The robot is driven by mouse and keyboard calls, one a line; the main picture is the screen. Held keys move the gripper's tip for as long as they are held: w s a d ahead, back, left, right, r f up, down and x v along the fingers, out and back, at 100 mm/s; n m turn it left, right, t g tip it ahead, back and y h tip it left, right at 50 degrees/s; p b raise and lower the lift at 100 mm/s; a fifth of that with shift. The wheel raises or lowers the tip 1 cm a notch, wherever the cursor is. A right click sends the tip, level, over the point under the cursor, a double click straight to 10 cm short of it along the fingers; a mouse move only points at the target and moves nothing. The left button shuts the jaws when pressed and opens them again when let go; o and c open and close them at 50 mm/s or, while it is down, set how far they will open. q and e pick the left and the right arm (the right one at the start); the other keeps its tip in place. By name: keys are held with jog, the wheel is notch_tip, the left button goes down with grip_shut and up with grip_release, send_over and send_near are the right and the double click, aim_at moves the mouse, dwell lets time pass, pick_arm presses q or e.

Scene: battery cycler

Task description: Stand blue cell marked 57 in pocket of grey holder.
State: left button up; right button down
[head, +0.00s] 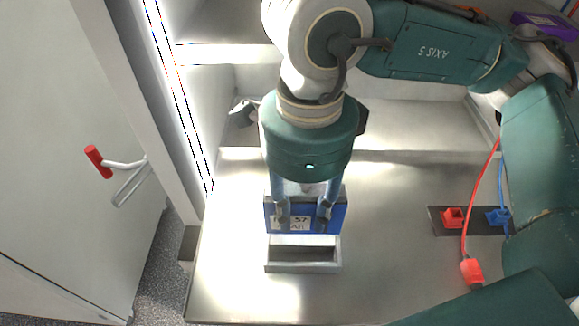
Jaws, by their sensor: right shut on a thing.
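The blue cell (335,218) has a pale label on which 57 can be read. My right gripper (304,217) comes down from above, and its two fingers are shut on the cell. The cell is upright, just behind or over the grey holder (303,267) as seen here. The holder is a low open rectangular frame on the metal surface, and its visible pocket looks empty. I cannot tell whether the cell's lower edge touches the holder. My left gripper is not in view.
A red socket (453,217) and a blue socket (498,216) sit on a dark plate at right. An open door with a red handle (98,161) stands at left. The metal floor (385,275) right of the holder is clear.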

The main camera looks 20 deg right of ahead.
aim_at(307, 230)
jog(key=s, duration=0.2)
jog(key=shift+s+f+b, duration=0.25)
jog(key=shift+s+b, duration=0.05)
jog(key=shift+b, duration=0.05)
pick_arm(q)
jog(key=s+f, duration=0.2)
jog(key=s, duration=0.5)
pick_arm(e)
jog(key=shift+w+f+b, duration=0.15)
jog(key=shift+f+b, duration=0.25)
jog(key=shift+f, duration=0.4)
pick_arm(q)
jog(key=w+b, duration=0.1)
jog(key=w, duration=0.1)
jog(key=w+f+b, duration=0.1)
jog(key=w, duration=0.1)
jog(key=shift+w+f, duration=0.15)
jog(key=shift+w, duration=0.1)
pick_arm(e)
jog(key=f, duration=0.2)
jog(key=shift+w+a+f, duration=0.15)
jog(key=shift+w+f, duration=0.15)
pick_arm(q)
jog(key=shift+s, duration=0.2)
